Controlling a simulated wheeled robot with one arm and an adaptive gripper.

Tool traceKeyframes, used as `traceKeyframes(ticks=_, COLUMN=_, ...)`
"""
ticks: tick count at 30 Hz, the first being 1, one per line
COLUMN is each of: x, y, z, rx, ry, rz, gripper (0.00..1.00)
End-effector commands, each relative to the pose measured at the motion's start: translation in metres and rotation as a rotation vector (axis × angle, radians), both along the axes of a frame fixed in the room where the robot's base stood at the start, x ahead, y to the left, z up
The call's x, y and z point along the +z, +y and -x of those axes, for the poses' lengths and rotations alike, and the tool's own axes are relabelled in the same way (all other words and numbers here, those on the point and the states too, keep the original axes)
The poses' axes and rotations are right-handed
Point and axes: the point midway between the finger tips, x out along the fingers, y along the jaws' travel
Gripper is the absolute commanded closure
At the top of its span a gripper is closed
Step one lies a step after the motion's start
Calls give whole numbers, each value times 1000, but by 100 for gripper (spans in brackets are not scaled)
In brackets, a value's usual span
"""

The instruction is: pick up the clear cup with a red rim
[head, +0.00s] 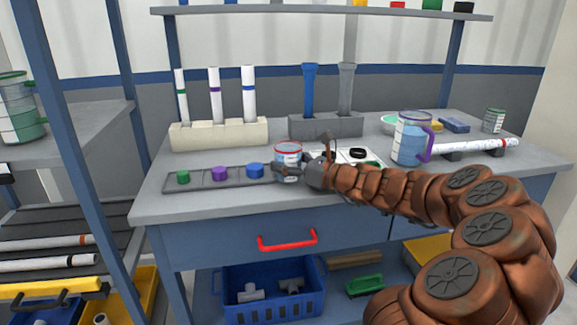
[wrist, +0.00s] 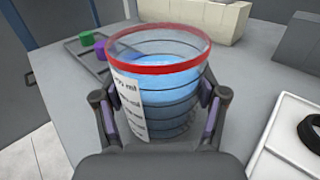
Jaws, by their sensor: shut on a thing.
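The clear cup with a red rim (head: 288,149) stands upright over the workbench at the right end of the grey cap tray. In the wrist view the cup (wrist: 160,100) shows a red band, a white label with print on the left and blue inside. My gripper (head: 289,170) is at the cup, with one finger on each side in the wrist view (wrist: 160,115), shut on its lower body. I cannot tell whether the cup's base touches the bench, as its bottom is hidden behind my gripper.
The grey tray (head: 205,185) holds green, purple and blue caps. A white tray (head: 352,156) with a black ring lies to the right. A blue jug with a purple handle (head: 408,137) and a long white pipe (head: 475,146) stand further right. A cream pipe rack (head: 218,134) is behind.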

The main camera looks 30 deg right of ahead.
Motion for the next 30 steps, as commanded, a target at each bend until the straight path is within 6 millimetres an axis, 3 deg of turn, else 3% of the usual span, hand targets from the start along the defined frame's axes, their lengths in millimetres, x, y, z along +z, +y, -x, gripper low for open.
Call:
traceKeyframes(ticks=7, x=0, y=0, z=0, rx=0, ry=0, rz=0, gripper=74)
traceKeyframes(ticks=20, x=2, y=0, z=0, rx=0, ry=-1, rz=0, gripper=74)
traceKeyframes(ticks=30, x=15, y=1, z=-1, rx=2, ry=-1, rz=0, gripper=74)
